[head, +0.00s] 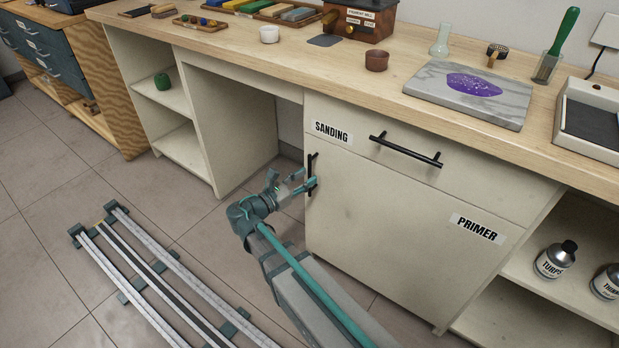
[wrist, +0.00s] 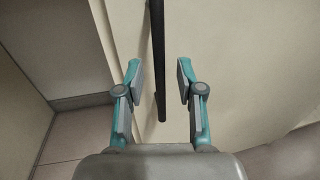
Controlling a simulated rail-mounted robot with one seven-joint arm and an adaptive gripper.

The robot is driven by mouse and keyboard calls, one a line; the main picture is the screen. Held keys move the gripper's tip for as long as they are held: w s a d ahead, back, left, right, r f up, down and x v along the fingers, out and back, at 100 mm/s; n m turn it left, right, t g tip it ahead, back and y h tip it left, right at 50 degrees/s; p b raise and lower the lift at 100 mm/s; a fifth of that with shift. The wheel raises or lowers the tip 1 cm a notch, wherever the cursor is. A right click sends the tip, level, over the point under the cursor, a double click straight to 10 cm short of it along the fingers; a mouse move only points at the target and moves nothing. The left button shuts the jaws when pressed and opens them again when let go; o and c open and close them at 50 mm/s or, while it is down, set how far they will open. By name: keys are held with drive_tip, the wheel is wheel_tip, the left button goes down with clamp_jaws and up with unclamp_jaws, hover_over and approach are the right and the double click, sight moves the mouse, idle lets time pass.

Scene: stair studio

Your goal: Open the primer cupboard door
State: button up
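The primer cupboard door (head: 395,230) is the cream door under the bench with a "PRIMER" label (head: 477,228) at its upper right. It looks closed. Its black vertical bar handle (head: 312,165) is at the door's left edge, and also shows in the wrist view (wrist: 157,40). My gripper (head: 302,183) is at the handle's lower part. In the wrist view my gripper (wrist: 158,82) is open, with the bar running between its two fingers. A gap shows on both sides of the bar, so neither finger visibly touches it.
Above the door is a drawer with a "SANDING" label (head: 332,132) and a horizontal black handle (head: 405,150). Open knee space lies left of the door. Floor rails (head: 150,275) run at lower left. Bottles (head: 556,260) stand on the right shelf. Floor before the door's left side is partly free.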

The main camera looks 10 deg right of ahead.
drive_tip(key=shift+x, duration=1.1)
clamp_jaws()
